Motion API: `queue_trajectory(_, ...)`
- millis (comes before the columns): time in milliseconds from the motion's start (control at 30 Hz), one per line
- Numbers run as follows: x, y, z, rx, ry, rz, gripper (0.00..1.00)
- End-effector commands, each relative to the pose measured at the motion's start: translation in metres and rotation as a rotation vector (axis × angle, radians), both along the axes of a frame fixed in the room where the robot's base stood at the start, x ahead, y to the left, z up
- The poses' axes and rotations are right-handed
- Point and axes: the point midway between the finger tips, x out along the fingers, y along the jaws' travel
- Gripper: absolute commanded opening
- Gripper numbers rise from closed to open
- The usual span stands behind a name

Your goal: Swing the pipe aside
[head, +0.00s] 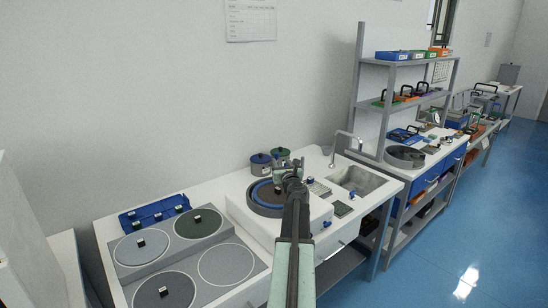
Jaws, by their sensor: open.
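A grey curved pipe (345,134) stands at the back of the sink (356,180), arching over it. My arm reaches forward from the bottom middle of the head view. My gripper (288,172) is open at the arm's far end, above the right part of a white round-disc machine (250,222). It is left of the sink pipe and apart from it in the picture. The machine's dark disc (265,198) has a blue ring. My gripper and arm hide the machine's right part, so I cannot tell whether another pipe is there or whether the gripper touches anything.
Two lidded pots (261,165) stand behind the machine. At left are round plates (200,222) with small knobs and a blue tray (154,213). A shelf rack (360,85) stands right of the sink. Blue floor (440,240) at right is clear.

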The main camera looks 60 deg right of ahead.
Motion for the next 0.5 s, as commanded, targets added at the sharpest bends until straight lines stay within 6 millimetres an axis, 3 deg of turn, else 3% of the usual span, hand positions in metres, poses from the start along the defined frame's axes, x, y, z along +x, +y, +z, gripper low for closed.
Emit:
queue_trajectory(300,0.045,-0.040,0.000,-0.002,0.002,0.007,0.42)
queue_trajectory(500,0.054,-0.046,0.000,-0.002,0.002,0.008,0.42)
